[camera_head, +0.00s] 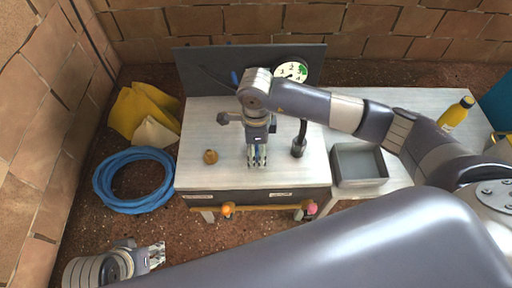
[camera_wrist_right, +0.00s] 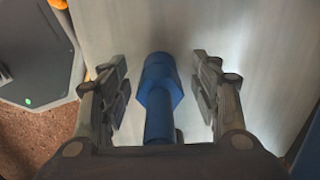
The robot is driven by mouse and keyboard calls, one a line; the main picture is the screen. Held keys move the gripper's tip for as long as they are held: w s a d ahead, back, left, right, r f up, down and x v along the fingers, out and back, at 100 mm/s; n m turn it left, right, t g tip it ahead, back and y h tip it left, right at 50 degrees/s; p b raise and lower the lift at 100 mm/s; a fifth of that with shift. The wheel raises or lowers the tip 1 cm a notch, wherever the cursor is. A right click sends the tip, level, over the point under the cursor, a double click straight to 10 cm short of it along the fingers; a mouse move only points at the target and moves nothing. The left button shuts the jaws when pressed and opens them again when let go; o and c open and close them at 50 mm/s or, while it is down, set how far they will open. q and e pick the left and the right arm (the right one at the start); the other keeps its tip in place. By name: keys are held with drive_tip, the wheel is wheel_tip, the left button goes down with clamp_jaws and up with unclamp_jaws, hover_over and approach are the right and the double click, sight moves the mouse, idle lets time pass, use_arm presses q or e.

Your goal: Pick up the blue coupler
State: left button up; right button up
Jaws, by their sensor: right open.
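The blue coupler (camera_wrist_right: 160,92) shows in the right wrist view, a stepped cylinder with a wider hexagonal middle. It lies between the two open fingers of my right gripper (camera_wrist_right: 161,82), with gaps on both sides. In the head view my right gripper (camera_head: 257,163) points down over the white tabletop and mostly hides the coupler. My left gripper (camera_head: 157,254) is low at the left over the brown ground, away from the table; its finger opening is unclear.
A brass-coloured part (camera_head: 210,157) and a dark upright fitting (camera_head: 298,148) flank the right gripper on the white table (camera_head: 195,125). A grey tray (camera_head: 359,165) is to the right. A dark panel (camera_head: 197,66) with a gauge (camera_head: 291,70) stands behind. A blue hose coil (camera_head: 104,185) lies left.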

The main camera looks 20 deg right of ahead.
drive_tip(key=shift+c, duration=0.6)
drive_tip(key=c, duration=1.2)
drive_tip(key=shift+o, duration=0.2)
drive_tip(key=shift+r, duration=0.15)
